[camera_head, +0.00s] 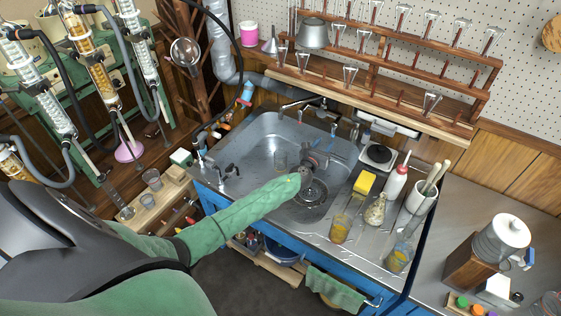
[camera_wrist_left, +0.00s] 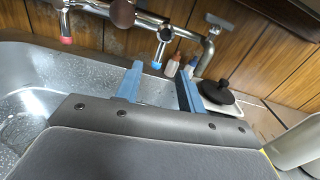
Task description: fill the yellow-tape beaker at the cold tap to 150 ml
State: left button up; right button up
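My left arm reaches over the steel sink (camera_head: 255,140). My left gripper (camera_head: 326,150) is over the right part of the basin, near the back rim. In the left wrist view its two blue fingers (camera_wrist_left: 158,88) stand apart with nothing visible between them. The blue-tipped cold tap (camera_wrist_left: 157,62) is just beyond the fingers; a red-tipped tap (camera_wrist_left: 66,38) is to its left. A beaker with yellow showing (camera_head: 341,229) stands on the right counter; tape or contents, I cannot tell.
Another yellowish beaker (camera_head: 398,259), a yellow sponge (camera_head: 364,183), a round flask (camera_head: 376,210), a white wash bottle (camera_head: 396,182) and a white jar of tools (camera_head: 421,196) crowd the right counter. A wooden glassware rack (camera_head: 390,85) overhangs the back.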

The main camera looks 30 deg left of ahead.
aim_at(333, 132)
pick_arm(q)
jog(key=shift+m, duration=0.6)
jog(key=w+b, duration=0.1)
jog(key=w, duration=0.3)
jog(key=shift+w, duration=0.6)
jog(key=shift+w+b, duration=0.4)
jog(key=shift+w, duration=1.05)
jog(key=shift+w+b, duration=0.4)
jog(key=shift+w, duration=0.1)
jog(key=shift+c, duration=1.3)
grip_shut()
jog(key=shift+d, duration=0.1)
pick_arm(e)
jog(key=w+r, duration=0.1)
jog(key=a+r, duration=0.1)
jog(key=r, duration=0.1)
jog(key=w+a+r, duration=0.1)
jog(key=shift+w+a+r, duration=0.25)
jog(key=shift+w, duration=0.1)
